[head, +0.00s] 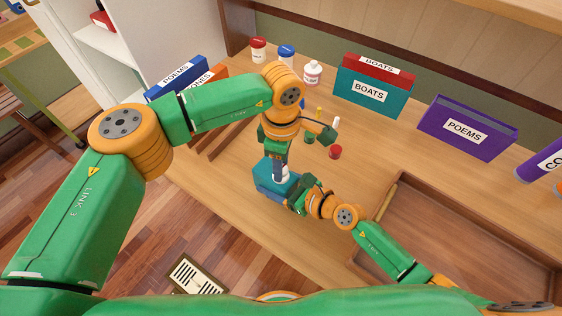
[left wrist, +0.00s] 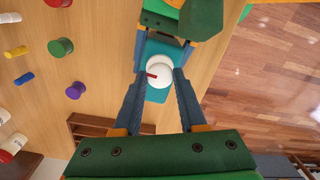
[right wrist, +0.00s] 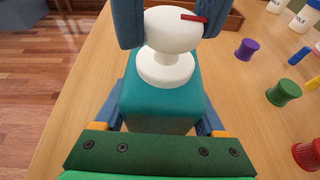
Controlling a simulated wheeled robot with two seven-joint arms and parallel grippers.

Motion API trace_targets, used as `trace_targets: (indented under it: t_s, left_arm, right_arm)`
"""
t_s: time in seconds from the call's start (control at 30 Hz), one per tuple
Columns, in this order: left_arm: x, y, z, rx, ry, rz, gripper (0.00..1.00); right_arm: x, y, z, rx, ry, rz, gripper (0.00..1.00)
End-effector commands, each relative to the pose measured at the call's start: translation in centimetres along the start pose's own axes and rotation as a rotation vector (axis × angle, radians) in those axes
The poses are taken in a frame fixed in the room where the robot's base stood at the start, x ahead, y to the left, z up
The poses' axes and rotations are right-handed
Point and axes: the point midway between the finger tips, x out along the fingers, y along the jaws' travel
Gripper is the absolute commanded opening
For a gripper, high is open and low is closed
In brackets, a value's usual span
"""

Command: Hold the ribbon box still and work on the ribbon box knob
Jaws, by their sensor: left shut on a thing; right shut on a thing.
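The teal ribbon box (head: 263,174) stands near the front edge of the wooden table; it fills the middle of the right wrist view (right wrist: 160,108). On its top is a white round knob (right wrist: 168,62) with a red pointer mark, also seen from above in the left wrist view (left wrist: 159,74). My left gripper (left wrist: 160,78) comes from above, with its fingers shut on either side of the knob. The red mark points left in the left wrist view. My right gripper (head: 293,193) is shut across the box's sides, low and level. The box's far faces are hidden.
Small spools, including a purple one (right wrist: 247,49) and a green one (right wrist: 284,92), stand beyond the box. A brown tray (head: 455,240) lies right of my right arm. Labelled boxes (head: 372,92) and bottles (head: 312,72) line the back. The table's edge is close to the box.

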Motion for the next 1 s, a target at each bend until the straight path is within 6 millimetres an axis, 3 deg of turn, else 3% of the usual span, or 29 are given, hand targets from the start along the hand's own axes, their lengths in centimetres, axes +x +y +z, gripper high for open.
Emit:
trace_targets:
  t_s: [0.4, 1.0]
  left_arm:
    - [-0.02, 0.0, -0.11, 0.197, 0.004, -0.001, 0.0]
    - [-0.02, 0.02, -0.13, 0.233, 0.004, 0.0, 0.0]
  right_arm:
    - [-0.04, -0.09, -0.13, 0.002, 0.003, -0.002, 0.04]
    - [-0.04, -0.07, -0.11, 0.001, 0.003, -0.002, 0.04]
